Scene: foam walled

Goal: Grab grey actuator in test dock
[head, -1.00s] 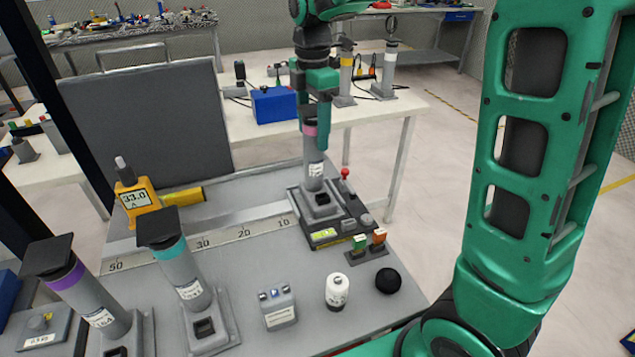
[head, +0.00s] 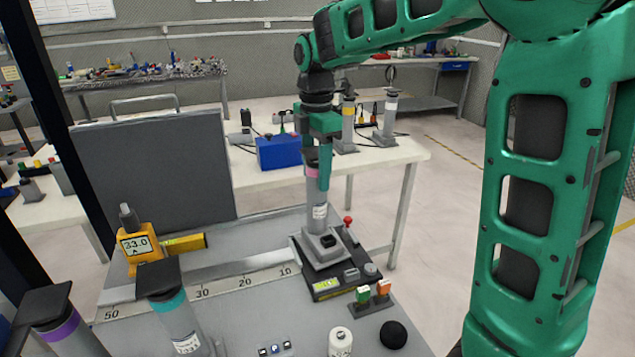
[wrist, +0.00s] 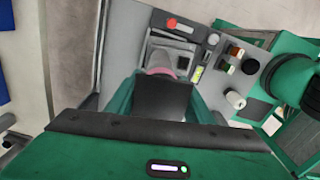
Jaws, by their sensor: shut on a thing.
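The grey actuator (head: 319,212) with a pink band and a white label stands upright in the test dock (head: 327,285), a dark base with a small yellow-green display and a red knob. My gripper (head: 319,165) is above it, shut on its top end just around the dark cap. In the wrist view the actuator's black cap (wrist: 163,100) sits between my green fingers, with the pink band just beyond. The dock also shows in the wrist view (wrist: 187,45). The actuator's foot is still in the dock's seat.
Two similar actuators, one teal-banded (head: 176,310) and one purple-banded (head: 65,335), stand at the front left. A grey panel (head: 155,170) stands at the back left.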

